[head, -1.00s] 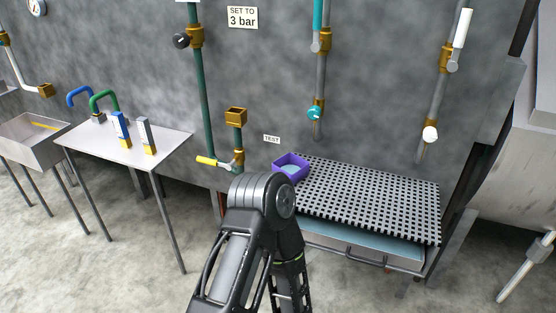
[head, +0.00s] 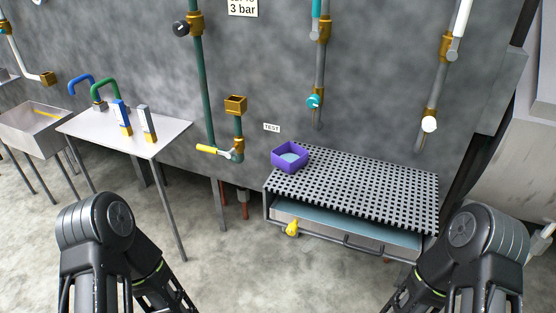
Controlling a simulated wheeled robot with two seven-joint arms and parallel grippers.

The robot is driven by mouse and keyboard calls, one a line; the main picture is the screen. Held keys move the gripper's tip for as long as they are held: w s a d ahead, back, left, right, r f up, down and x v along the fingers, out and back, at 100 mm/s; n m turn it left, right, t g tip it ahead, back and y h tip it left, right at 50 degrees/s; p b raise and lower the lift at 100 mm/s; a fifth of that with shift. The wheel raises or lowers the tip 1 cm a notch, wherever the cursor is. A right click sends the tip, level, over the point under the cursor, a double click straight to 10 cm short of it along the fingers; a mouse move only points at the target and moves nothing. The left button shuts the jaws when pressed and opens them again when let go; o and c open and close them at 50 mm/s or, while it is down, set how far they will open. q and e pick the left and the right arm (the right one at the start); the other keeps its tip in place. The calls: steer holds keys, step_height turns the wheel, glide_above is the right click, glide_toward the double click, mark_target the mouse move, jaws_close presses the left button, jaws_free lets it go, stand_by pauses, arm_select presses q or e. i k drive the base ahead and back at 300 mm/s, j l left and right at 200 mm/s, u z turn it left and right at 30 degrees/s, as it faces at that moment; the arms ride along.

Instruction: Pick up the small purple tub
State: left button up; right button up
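A yellow-handled valve (head: 215,150) is on the wall left of the tub. A metal table (head: 160,137) with two bottle-like items stands at left. Floor between my arms is clear.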

mark_target(290, 158)
steer(key=u, duration=1.55)
steer(key=z, duration=1.55)
steer(key=i+j+z, duration=0.25)
steer(key=z, duration=0.2)
steer(key=i+j+z, duration=0.3)
steer(key=z, duration=0.15)
